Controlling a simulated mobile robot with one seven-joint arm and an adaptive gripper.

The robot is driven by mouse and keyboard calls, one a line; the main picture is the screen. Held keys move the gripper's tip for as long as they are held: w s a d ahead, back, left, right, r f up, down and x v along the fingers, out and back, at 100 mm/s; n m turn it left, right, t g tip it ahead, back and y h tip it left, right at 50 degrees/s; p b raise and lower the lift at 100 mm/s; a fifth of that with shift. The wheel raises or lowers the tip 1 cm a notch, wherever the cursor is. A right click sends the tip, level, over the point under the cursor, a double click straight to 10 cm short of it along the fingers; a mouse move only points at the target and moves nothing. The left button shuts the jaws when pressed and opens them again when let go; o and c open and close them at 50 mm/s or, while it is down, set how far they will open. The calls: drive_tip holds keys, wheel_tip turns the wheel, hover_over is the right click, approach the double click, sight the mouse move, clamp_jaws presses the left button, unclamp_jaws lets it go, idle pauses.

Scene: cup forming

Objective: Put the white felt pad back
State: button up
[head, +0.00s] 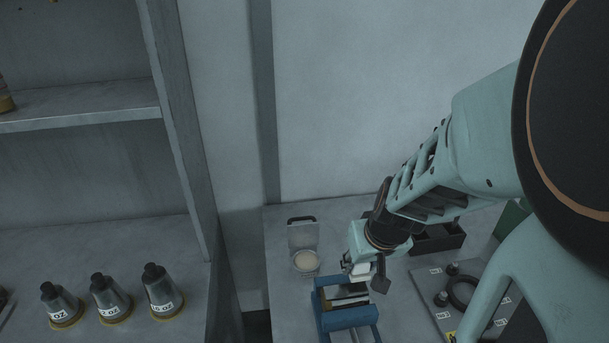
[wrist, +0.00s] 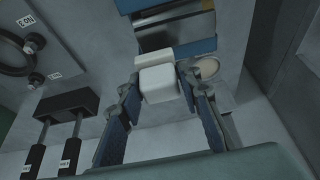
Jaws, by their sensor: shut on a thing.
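My gripper (wrist: 160,76) is shut on a small white block with rounded edges, which looks like the white felt pad (wrist: 158,86). The pad also shows in the head view (head: 362,269), partly hidden by my gripper (head: 364,274). In the wrist view a second pale strip (wrist: 153,61) shows just beyond the pad; I cannot tell whether it is part of it. The pad is close to the blue vise-like fixture (head: 349,317) with metal jaws; whether it touches it cannot be told.
A small open case with a round cream disc (head: 306,262) stands left of my gripper. A dark tray (head: 440,238) and a labelled board with a black ring (head: 465,291) are to the right. Several dark labelled conical vessels (head: 110,298) stand on the left shelf.

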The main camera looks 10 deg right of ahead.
drive_tip(key=shift+w+d+f, duration=0.15)
drive_tip(key=shift+w+f, duration=0.15)
drive_tip(key=shift+w, duration=0.1)
drive_tip(key=w+d+f+b, duration=0.1)
drive_tip(key=w+f, duration=0.2)
drive_tip(key=w, duration=0.1)
drive_tip(key=w+d+f+b, duration=0.1)
drive_tip(key=w+f, duration=0.1)
drive_tip(key=w, duration=0.1)
drive_tip(key=w+d+f+b, duration=0.1)
drive_tip(key=w+f, duration=0.2)
drive_tip(key=w, duration=0.1)
drive_tip(key=shift+w+d+f+b, duration=0.3)
drive_tip(key=shift+w+d+b, duration=0.05)
drive_tip(key=shift+d+b, duration=0.05)
drive_tip(key=shift+w+d+f, duration=0.1)
drive_tip(key=shift+w+f, duration=0.25)
drive_tip(key=shift+f, duration=0.1)
drive_tip(key=shift+w+f+b, duration=0.1)
drive_tip(key=shift+f+b, duration=1.05)
drive_tip(key=shift+f, duration=0.35)
drive_tip(key=shift+f+b, duration=0.25)
drive_tip(key=shift+b, duration=0.05)
drive_tip(key=o, duration=1.1)
drive_tip(key=shift+r, duration=0.1)
